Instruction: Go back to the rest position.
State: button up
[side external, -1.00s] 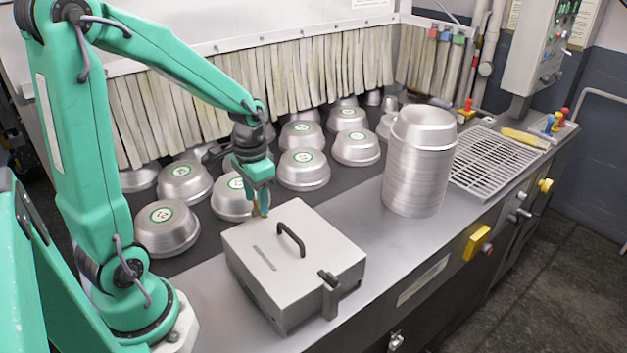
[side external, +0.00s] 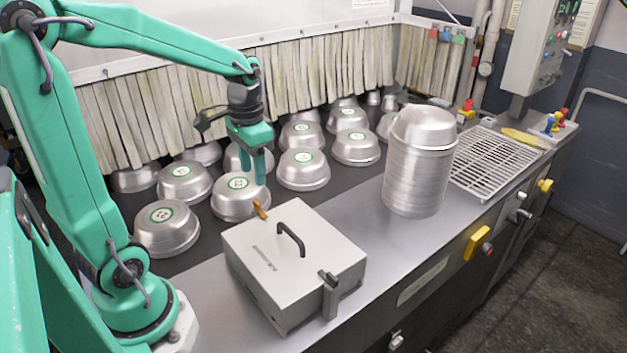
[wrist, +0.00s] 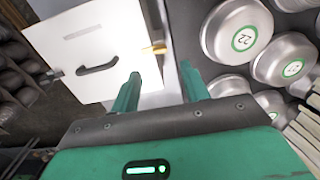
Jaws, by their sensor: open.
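My gripper (side external: 254,172) hangs above the pans behind the grey box, with its fingers pointing down. In the wrist view my gripper (wrist: 160,85) is open, with nothing between its two fingers. The grey box (side external: 325,238) has a black handle on its lid and stands on the metal counter. A small brass-coloured piece (side external: 260,210) sticks out at the box's back left edge; it also shows in the wrist view (wrist: 155,48), ahead of the fingers and apart from them. A round pan (side external: 240,203) with a green-ringed label sits below my gripper.
Several upturned pans (side external: 303,176) stand on the dark belt before a strip curtain (side external: 235,100). A tall pan stack (side external: 415,175) stands on the counter (side external: 360,205) right of the box, with a metal grate (side external: 492,160) beyond. Counter between box and stack is clear.

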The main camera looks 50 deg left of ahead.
jog(key=shift+d, duration=0.1)
jog(key=s+d+r+t, duration=0.5)
jog(key=s+d+r, duration=0.1)
jog(key=d, duration=0.3)
jog(key=shift+s+t, duration=0.3)
jog(key=shift+s, duration=0.5)
jog(key=shift+d, duration=0.1)
dwell(0.8)
